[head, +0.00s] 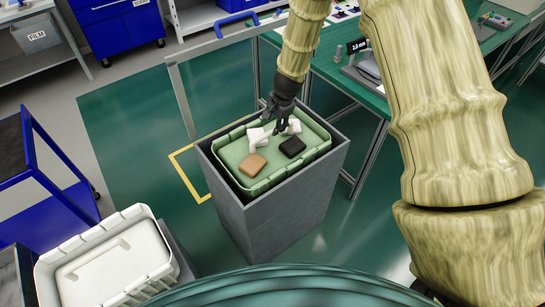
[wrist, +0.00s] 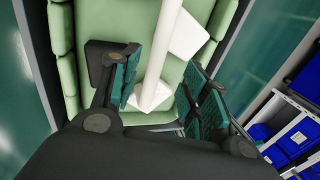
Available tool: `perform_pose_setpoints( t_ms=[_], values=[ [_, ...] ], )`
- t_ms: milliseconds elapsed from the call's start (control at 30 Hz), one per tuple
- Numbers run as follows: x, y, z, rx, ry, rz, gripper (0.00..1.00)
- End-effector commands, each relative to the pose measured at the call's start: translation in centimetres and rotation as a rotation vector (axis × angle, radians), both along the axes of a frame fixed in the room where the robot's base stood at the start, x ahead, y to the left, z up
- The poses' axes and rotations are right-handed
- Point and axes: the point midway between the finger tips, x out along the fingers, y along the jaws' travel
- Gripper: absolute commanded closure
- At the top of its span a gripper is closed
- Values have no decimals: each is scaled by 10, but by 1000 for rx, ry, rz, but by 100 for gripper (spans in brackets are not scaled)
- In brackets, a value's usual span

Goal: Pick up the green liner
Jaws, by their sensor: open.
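The green liner (head: 233,156) is a shallow light-green tray with a ribbed rim, sitting in the open top of a grey bin (head: 275,215). It also fills much of the wrist view (wrist: 105,18). A white bar-like piece with blockier ends (head: 258,138), a black block (head: 293,147) and a brown block (head: 252,164) lie in it. My gripper (head: 275,119) is at the liner's far side, above or among the white pieces. In the wrist view my gripper (wrist: 166,92) is open, its fingers on either side of the white bar (wrist: 156,70). Contact is unclear.
A white crate (head: 115,262) stands at the lower left, near a blue cart (head: 45,185). A green-topped workbench (head: 345,80) stands close behind and right of the bin. A pale metal frame (head: 182,95) rises behind it. Green floor left of the bin is clear.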

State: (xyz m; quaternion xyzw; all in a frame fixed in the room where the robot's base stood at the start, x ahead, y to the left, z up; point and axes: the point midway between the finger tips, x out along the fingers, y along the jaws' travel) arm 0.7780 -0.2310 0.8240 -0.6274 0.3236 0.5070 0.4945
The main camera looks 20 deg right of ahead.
Motion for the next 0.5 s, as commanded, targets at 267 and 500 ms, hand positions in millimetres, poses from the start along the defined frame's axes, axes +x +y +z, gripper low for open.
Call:
perform_pose_setpoints(
  t_ms=[267,500],
  values=[
    [3,-1,-12,0,0,-3,54],
    [5,0,-31,1,2,-5,54]
  ],
)
